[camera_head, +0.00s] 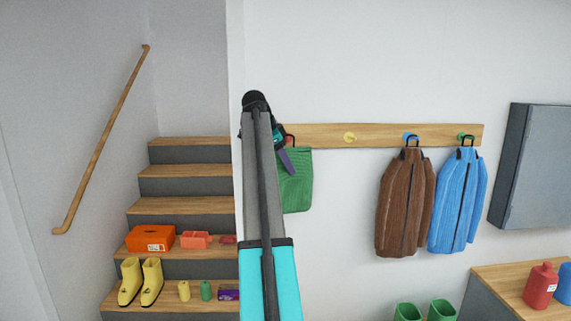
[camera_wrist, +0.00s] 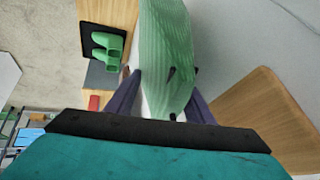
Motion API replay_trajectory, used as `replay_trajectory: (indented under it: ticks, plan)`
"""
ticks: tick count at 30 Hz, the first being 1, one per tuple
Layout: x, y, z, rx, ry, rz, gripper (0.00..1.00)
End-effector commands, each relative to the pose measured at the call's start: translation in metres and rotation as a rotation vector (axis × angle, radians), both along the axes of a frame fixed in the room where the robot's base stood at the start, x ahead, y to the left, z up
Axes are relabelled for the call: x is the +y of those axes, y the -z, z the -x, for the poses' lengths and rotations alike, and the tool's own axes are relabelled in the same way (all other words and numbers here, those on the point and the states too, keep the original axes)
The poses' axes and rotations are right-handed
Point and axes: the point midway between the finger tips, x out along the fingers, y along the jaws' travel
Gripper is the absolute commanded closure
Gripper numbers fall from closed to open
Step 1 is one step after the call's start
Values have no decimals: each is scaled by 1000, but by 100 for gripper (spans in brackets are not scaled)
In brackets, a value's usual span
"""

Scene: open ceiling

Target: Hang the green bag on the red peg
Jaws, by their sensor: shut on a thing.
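The green bag (camera_head: 297,182) is upright against the white wall at the left end of the peg rail in the head view. Its dark handle loop is at rail height. My gripper (camera_head: 287,160) is at the bag's upper left, partly hidden by my arm. In the wrist view the bag (camera_wrist: 168,35) fills the space between the two purple fingers of my gripper (camera_wrist: 165,88), which is shut on it. A bit of red, seemingly the red peg (camera_head: 282,139), shows beside the handle. I cannot tell whether the handle is around the peg.
The wooden rail (camera_head: 379,134) has a free yellow peg (camera_head: 350,137). A brown jacket (camera_head: 404,205) and a blue jacket (camera_head: 457,203) hang farther right. Stairs (camera_head: 185,205) with shoes and boxes are at the left. A cabinet (camera_head: 535,165) is at the right.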

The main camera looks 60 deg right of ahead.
Motion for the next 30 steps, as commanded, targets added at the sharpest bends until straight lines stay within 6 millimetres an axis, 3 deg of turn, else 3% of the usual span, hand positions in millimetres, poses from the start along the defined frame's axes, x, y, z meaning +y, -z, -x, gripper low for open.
replay_trajectory:
  ticks: [27,28,30]
  plan:
    - [-3,4,-3,-1,-1,2,99]
    - [-3,4,-3,-1,-1,2,47]
    - [-3,4,-3,-1,-1,2,35]
